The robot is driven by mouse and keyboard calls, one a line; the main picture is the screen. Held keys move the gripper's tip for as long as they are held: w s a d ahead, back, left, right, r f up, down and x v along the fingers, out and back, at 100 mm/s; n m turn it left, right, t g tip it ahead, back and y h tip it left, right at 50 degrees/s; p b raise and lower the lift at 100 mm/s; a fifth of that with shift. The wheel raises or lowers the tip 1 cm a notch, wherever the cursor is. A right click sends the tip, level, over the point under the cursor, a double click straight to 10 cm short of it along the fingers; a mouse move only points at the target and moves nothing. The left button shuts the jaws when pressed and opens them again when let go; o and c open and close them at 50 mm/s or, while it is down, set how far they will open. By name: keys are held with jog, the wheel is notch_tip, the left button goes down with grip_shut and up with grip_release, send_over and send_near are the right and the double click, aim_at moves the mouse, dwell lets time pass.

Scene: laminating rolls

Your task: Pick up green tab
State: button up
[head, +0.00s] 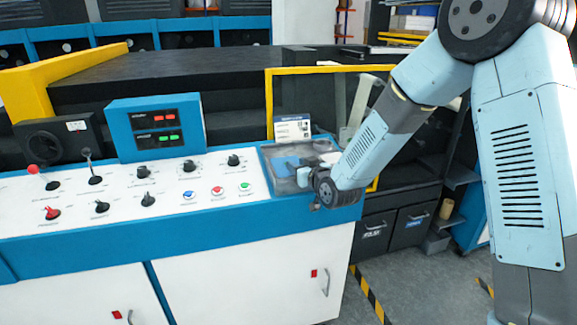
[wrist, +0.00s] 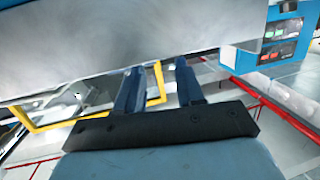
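I cannot make out a green tab in either view. In the head view, a shallow grey tray (head: 283,184) is set in the right end of the console, with a blue piece (head: 286,163) in it. The end of my arm is over the tray's right side and hides part of it; the fingers are not clear there. In the wrist view my gripper (wrist: 158,72) shows two dark blue fingers held apart, with nothing seen between them. A large grey surface fills the top of that view, close to the fingertips.
A small label card (head: 292,128) stands behind the tray. A yellow frame (head: 269,100) rises behind the tray.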

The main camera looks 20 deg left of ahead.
jog(key=shift+x, duration=2.2)
jog(key=shift+s+f, duration=0.15)
jog(key=shift+f, duration=0.05)
jog(key=shift+c, duration=0.4)
grip_shut()
